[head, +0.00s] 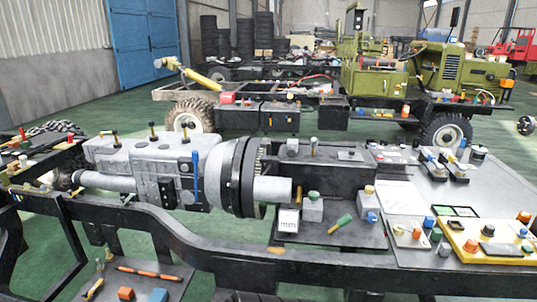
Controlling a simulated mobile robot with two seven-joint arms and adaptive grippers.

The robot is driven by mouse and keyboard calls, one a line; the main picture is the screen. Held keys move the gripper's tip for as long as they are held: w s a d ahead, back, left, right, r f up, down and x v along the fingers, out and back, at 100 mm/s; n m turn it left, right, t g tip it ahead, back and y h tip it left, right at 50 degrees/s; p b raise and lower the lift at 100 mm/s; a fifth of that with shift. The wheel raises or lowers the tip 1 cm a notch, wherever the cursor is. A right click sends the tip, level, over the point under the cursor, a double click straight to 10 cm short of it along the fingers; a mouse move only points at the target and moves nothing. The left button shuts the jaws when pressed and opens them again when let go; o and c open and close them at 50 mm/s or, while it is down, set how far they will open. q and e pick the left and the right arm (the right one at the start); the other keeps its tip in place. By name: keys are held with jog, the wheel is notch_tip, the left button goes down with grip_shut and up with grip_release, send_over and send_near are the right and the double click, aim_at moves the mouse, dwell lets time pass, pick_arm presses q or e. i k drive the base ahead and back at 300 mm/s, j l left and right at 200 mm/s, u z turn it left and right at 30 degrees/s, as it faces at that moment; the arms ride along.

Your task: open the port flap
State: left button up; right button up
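I cannot pick out a port flap with certainty. The grey gearbox housing (150,163) sits on the dark chassis frame at centre left. Small panels and knobs show on its side and top, too small to tell which is a flap or whether one is open. A blue upright handle (195,176) stands against its side. A dark ring flange (236,175) and a pale shaft (272,189) are at its right end. Neither of my grippers is in view.
The near chassis rail (215,243) runs across the front. A grey worktop (490,195) at right holds many small parts and a yellow tray (465,247). A lower shelf (170,272) holds loose tools. A green vehicle (440,65) stands behind; green floor lies between.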

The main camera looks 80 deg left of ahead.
aim_at(351, 156)
jog(key=j+u, duration=0.1)
jog(key=u, duration=4.15)
jog(key=i+l, duration=0.1)
jog(key=l, duration=0.35)
jog(key=i+l, duration=0.1)
jog(key=l, duration=0.4)
jog(key=i+l, duration=0.1)
jog(key=l, duration=0.35)
jog(key=i+l, duration=0.1)
jog(key=l, duration=0.35)
